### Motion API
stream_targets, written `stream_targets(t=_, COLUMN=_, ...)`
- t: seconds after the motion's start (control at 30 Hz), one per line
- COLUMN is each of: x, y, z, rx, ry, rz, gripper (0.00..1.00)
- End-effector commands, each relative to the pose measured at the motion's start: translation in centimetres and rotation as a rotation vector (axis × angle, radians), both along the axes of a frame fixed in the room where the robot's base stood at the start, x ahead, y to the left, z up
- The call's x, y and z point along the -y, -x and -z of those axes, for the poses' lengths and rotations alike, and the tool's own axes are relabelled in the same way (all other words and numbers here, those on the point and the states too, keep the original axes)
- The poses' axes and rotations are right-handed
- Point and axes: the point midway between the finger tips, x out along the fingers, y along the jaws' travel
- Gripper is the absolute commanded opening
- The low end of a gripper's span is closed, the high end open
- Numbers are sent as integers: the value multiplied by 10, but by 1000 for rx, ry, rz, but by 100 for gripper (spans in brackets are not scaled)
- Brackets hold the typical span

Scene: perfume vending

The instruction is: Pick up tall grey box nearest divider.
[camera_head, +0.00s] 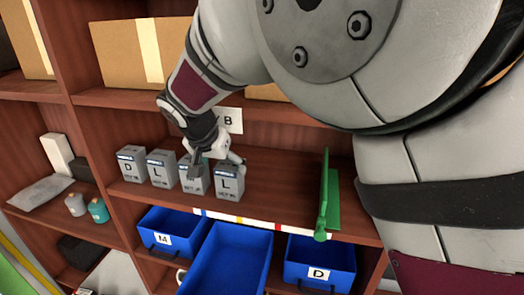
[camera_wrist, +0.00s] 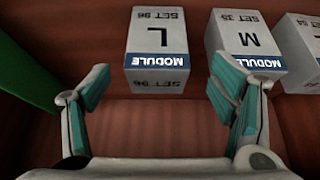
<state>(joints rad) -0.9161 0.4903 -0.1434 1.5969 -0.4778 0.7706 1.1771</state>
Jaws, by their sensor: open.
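The tall grey box nearest the divider (camera_head: 229,183) is marked L and stands upright on the middle shelf. In the wrist view it is the L box (camera_wrist: 157,50), shown upside down, centred ahead of my gripper (camera_wrist: 160,88). The fingers are spread wide with nothing between them, and the box lies just beyond the tips. The green divider (camera_head: 325,195) stands right of the box with a gap; it shows at the left of the wrist view (camera_wrist: 28,68). In the head view my gripper (camera_head: 212,156) partly hides the M box (camera_head: 195,181).
Two more grey boxes, L (camera_head: 161,169) and D (camera_head: 131,164), stand to the left. The M box (camera_wrist: 246,42) is close beside the target. Blue bins (camera_head: 228,258) sit below the shelf edge. Cardboard boxes (camera_head: 140,50) fill the shelf above.

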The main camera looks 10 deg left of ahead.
Motion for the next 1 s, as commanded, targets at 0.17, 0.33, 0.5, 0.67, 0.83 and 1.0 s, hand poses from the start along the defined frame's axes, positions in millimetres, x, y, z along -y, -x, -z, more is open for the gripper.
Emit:
stream_targets(t=0.17, x=1, y=-11, z=18, rx=-1, ry=1, rz=0, gripper=78)
stream_targets(t=0.33, x=2, y=-14, z=29, rx=-1, ry=1, rz=0, gripper=78)
stream_targets(t=0.5, x=5, y=-21, z=54, rx=-2, ry=2, rz=-1, gripper=78)
stream_targets(t=0.67, x=5, y=-29, z=67, rx=-1, ry=1, rz=0, gripper=78)
stream_targets(t=0.83, x=5, y=-28, z=67, rx=0, ry=0, rz=-1, gripper=78)
stream_targets(t=1.0, x=5, y=-28, z=67, rx=0, ry=0, rz=0, gripper=60)
